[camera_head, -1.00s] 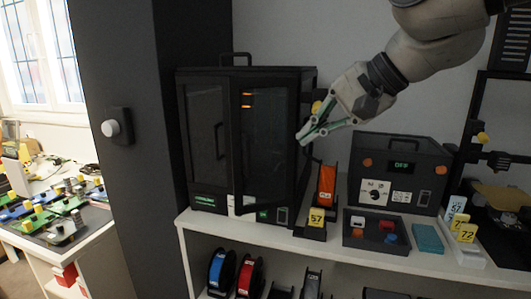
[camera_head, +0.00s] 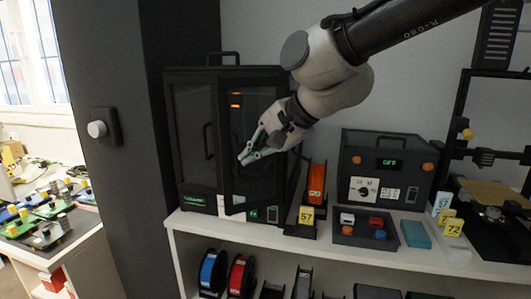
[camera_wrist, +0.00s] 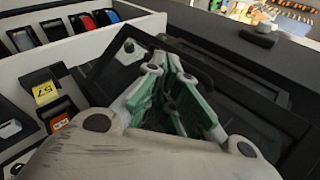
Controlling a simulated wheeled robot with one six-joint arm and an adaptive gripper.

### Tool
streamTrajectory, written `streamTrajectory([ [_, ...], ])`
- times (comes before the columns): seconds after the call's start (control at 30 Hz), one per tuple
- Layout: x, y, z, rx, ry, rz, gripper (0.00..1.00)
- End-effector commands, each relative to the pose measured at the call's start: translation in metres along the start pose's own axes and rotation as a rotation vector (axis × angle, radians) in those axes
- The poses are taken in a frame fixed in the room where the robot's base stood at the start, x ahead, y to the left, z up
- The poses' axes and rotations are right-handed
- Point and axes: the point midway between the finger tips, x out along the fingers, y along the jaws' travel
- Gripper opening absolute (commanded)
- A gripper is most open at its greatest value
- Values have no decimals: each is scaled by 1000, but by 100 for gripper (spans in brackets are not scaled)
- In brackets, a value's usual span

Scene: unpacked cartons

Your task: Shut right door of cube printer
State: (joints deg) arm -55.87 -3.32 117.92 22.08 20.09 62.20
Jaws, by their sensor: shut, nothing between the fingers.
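The cube printer (camera_head: 190,72) is a black cabinet with two dark glazed doors, standing at the left end of the white shelf. Its left door (camera_head: 190,110) looks flush with the front. Its right door (camera_head: 232,185) looks slightly ajar, with its left edge standing forward of the front. My gripper (camera_head: 246,158) is shut and empty, in front of the right door's glass; I cannot tell whether it touches. In the wrist view my gripper's green-padded fingers (camera_wrist: 175,98) overlap the dark door area. The right door's handle is not clear.
An orange spool holder (camera_head: 316,183) with a yellow 57 tag (camera_head: 306,215) stands close right of the printer. A tray of small blocks (camera_head: 352,237) and a dark control box (camera_head: 428,165) are further right. A dark pillar (camera_head: 140,190) is at the left.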

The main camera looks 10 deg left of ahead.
Motion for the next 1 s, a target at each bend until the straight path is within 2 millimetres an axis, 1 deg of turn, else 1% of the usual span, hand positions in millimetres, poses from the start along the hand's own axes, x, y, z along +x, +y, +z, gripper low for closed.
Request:
streamTrajectory([
  [0.47,2,-2,0,0,0,-1,0],
  [1.0,13,-12,-1,0,0,-1,0],
])
